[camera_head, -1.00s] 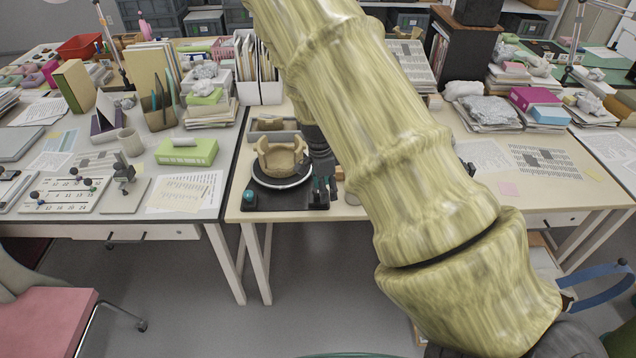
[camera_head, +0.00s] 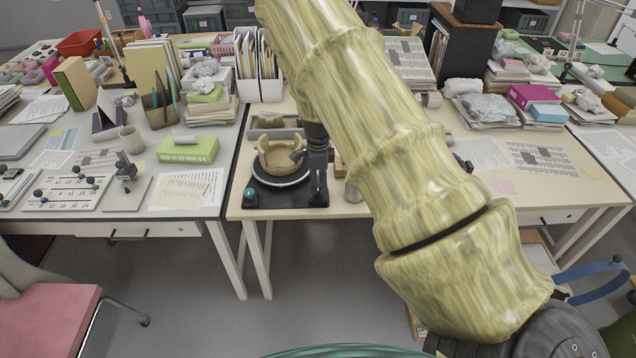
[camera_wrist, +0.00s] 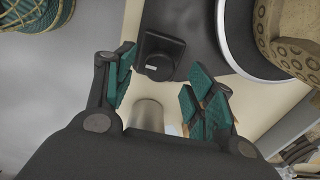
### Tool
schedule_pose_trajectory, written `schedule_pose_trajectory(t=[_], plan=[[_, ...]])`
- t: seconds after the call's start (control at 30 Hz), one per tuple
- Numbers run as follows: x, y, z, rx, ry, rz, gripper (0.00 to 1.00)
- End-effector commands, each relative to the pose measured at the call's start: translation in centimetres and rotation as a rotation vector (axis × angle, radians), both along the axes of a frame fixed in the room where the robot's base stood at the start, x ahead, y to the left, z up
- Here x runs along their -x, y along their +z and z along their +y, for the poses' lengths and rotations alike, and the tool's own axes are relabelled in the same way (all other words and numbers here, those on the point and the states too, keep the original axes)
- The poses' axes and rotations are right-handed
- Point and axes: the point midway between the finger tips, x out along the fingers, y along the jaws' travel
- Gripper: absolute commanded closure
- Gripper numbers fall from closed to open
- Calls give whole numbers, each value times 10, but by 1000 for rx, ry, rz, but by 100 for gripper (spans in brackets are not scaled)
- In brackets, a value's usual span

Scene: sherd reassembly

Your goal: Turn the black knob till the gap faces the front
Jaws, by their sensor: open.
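The black knob (camera_wrist: 160,50) shows in the wrist view as a dark block with a small white mark, on the dark base of a turntable (camera_wrist: 232,45). My gripper (camera_wrist: 162,78) is open, its teal-padded fingers on either side of the knob and apart from it. A tan clay pot (camera_head: 275,160) with an uneven rim stands on the turntable (camera_head: 282,181). A dark shape covers part of its right side, so I cannot tell exactly where the gap faces.
A teal button (camera_head: 250,194) is on the base's front left. A metal cylinder (camera_wrist: 147,115) stands close to my fingers; it also shows in the head view (camera_head: 353,192). A grey tray (camera_head: 272,124) lies behind the turntable. My arm hides the table's middle.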

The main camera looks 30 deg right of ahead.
Motion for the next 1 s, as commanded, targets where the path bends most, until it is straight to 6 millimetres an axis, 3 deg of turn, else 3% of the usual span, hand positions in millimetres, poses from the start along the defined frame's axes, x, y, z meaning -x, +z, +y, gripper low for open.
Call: schedule_pose_trajectory(t=[0.2,0.57,0.63,0.83,1.0], plan=[[0,-17,0,1,0,1,46],[0,-21,0,1,1,-1,46],[0,-21,0,1,1,-1,53],[0,-21,0,1,1,0,89],[0,-21,0,2,3,-1,91]])
